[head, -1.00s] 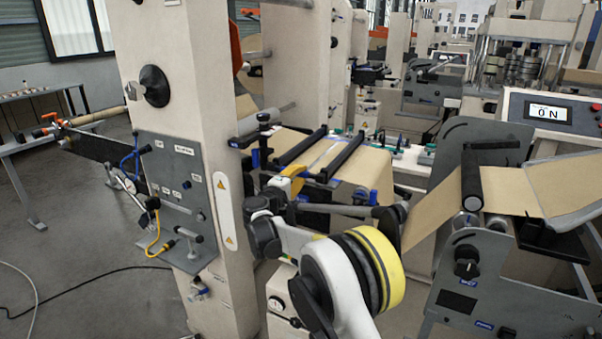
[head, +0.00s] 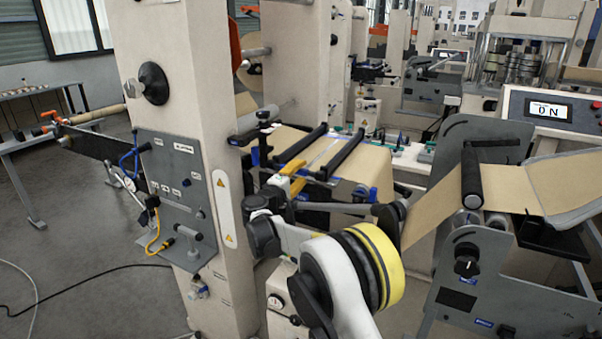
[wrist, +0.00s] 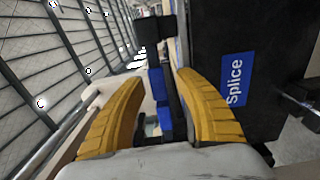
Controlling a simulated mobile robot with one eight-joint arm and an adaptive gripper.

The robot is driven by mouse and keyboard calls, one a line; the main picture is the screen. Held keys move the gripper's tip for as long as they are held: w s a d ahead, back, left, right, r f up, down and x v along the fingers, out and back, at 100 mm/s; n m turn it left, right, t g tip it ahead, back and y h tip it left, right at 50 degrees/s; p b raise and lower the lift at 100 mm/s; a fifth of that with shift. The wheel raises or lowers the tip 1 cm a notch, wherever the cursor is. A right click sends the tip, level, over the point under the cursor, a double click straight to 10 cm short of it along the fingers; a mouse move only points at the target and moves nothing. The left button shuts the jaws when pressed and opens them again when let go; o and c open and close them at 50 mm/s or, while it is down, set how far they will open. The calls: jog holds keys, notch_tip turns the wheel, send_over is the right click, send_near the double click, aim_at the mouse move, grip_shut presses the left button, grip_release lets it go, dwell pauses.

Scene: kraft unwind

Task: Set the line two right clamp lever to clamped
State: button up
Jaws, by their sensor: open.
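My gripper (head: 294,176) is in front of the splice table (head: 378,170), at its near left edge. In the wrist view my gripper (wrist: 160,78) has its two yellow fingers apart. A blue piece (wrist: 158,92) on a black part, which looks like a clamp lever, shows between and beyond the fingers. I see no contact with it. Two black clamp bars (head: 352,152) lie across the brown web on the table.
A dark panel with a blue "Splice" label (wrist: 236,80) stands close to the right finger. A cream column (head: 190,110) with a grey panel is left of my arm. A grey roller stand (head: 470,260) is on the right.

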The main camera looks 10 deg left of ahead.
jog(key=v, duration=1.1)
jog(key=shift+s, duration=0.4)
jog(key=s+d+r+m+g, duration=0.2)
jog(key=d+r, duration=0.1)
jog(key=d, duration=0.5)
jog(key=s+d+r+m+g, duration=0.2)
jog(key=d, duration=0.7)
jog(key=s+d+r+m+g+y, duration=0.1)
jog(key=s+d+m+g, duration=0.2)
jog(key=s+d, duration=0.75)
jog(key=s+d+f+m+g+y, duration=0.1)
jog(key=s+d+f+m, duration=0.1)
jog(key=s, duration=0.7)
jog(key=s+d+f+m+g+y, duration=0.1)
jog(key=s+d+f+m+y, duration=0.1)
jog(key=s, duration=0.6)
jog(key=s+d+f+m+y, duration=0.2)
jog(key=s+f+m, duration=0.1)
jog(key=s, duration=0.6)
jog(key=shift+s+d+f+g, duration=0.3)
jog(key=shift+s+f+g, duration=0.05)
jog(key=shift+f+g, duration=0.05)
jog(key=shift+a, duration=0.1)
